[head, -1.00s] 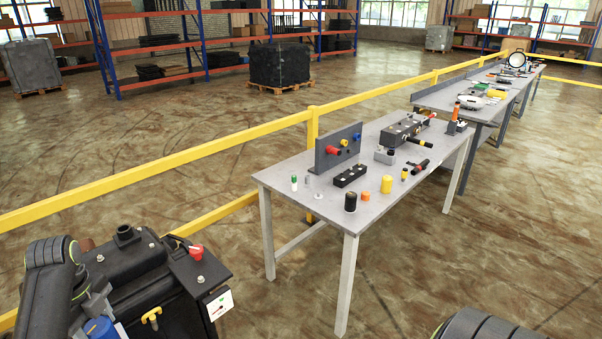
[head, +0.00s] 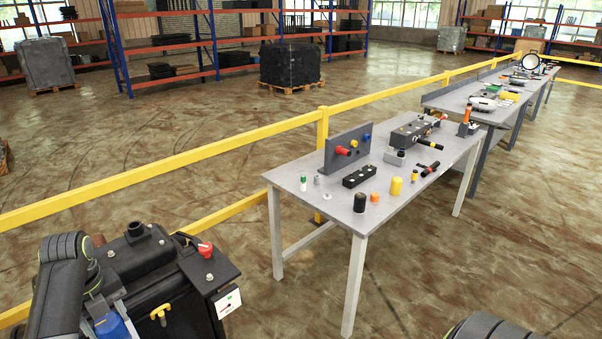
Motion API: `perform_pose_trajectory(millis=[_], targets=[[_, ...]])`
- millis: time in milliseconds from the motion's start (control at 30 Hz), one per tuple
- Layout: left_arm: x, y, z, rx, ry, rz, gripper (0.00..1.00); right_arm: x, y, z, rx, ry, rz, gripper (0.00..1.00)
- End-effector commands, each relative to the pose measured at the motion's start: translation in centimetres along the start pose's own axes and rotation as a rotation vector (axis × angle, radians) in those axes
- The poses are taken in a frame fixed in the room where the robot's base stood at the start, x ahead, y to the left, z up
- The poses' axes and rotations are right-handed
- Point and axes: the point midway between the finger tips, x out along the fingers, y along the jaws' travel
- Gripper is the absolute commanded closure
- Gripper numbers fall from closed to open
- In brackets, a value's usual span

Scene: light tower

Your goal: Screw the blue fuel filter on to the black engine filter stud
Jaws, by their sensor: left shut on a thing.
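The blue fuel filter (head: 113,326) shows at the bottom left of the head view, partly cut off by the frame's lower edge. My left gripper (head: 103,308) is shut on it, beside the front of the black engine (head: 150,268). The arm comes in from the left and hides part of the engine's left side. The filter stud is not visible, so I cannot tell whether the filter touches it. My right gripper is out of view; only a dark rounded part of my right arm shows at the bottom right.
The engine carries a red knob (head: 205,249) and a yellow handle (head: 160,312). A yellow rail (head: 190,157) runs behind it. A grey table (head: 310,208) with several parts stands to the right. The floor between engine and table is open.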

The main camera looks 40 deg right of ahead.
Motion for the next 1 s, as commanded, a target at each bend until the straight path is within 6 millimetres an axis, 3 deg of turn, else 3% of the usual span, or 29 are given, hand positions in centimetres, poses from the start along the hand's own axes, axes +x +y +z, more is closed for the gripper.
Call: perform_pose_trajectory(millis=[333,367,567,833,1000], targets=[[0.6,0.08,-0.29,0.069,0.014,0.003,0.82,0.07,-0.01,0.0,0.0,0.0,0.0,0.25],[0.61,0.08,-0.29,0.069,0.014,0.003,0.49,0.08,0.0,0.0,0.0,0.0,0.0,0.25],[0.42,0.05,-0.2,0.068,0.009,0.002,0.25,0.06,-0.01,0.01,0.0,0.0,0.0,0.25],[0.3,0.05,-0.13,0.057,0.006,0.002,0.25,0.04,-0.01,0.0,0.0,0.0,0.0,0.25],[0.22,0.05,-0.1,-0.089,0.004,0.002,0.25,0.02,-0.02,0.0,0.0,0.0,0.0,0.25]])
